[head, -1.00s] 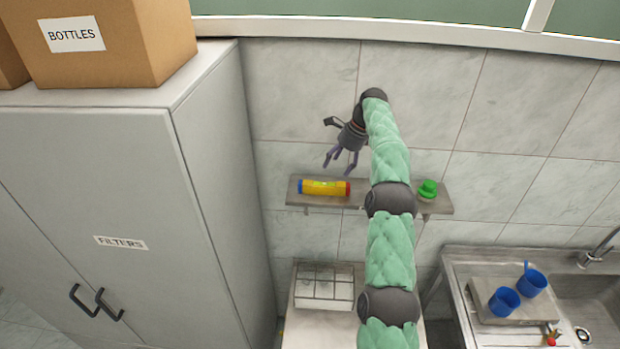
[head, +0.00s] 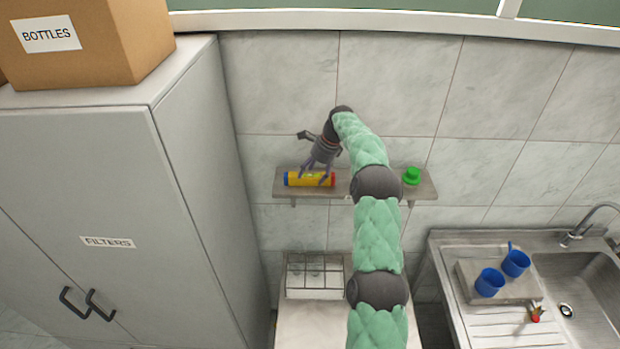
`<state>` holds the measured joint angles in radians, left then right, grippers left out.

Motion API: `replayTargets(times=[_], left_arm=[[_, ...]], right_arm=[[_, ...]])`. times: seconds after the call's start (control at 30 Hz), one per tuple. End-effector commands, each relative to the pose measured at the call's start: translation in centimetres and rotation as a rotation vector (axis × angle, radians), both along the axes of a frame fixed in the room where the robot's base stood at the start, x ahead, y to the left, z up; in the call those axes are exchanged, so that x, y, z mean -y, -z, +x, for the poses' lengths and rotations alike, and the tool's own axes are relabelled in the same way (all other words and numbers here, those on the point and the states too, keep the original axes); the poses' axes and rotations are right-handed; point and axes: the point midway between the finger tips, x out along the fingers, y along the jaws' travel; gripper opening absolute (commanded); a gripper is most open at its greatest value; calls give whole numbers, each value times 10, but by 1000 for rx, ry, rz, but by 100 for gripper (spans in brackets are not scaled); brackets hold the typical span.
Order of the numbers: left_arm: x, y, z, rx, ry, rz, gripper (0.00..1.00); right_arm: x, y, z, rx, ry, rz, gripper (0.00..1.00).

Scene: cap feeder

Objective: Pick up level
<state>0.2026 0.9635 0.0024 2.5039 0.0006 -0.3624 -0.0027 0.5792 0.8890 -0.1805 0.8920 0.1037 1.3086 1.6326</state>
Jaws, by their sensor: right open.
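The level (head: 296,179) is a yellow bar with a blue left end and a red right end. It lies lengthwise on the wall shelf (head: 343,189), on its left part. My right gripper (head: 315,176) reaches down over the level, with its open fingers at the bar and partly in front of it. I cannot tell whether the fingers touch it. My left gripper is out of view.
A green object (head: 411,176) stands on the shelf's right part, beyond my arm. A grey cabinet (head: 110,190) stands at left with a BOTTLES box (head: 95,45) on top. Below are a wire rack (head: 315,278) and a sink (head: 590,285) with blue cups (head: 489,283).

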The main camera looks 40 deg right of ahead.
Motion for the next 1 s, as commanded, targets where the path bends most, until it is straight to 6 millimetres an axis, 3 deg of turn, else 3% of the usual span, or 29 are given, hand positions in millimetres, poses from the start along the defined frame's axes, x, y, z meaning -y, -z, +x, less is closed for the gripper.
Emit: replayTargets(times=[0.3, 0.37, 0.53, 0.57, 1.0], left_arm=[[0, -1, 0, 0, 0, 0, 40], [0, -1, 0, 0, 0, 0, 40], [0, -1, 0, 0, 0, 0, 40], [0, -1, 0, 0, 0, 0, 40], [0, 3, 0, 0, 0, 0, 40]], right_arm=[[-2, 7, 1, -1, 0, 1, 71], [-2, 7, 1, -1, 0, 1, 57], [-2, 7, 1, -1, 0, 1, 9], [-2, 7, 1, -1, 0, 1, 5], [-2, 1, 2, 1, -1, -1, 4]])
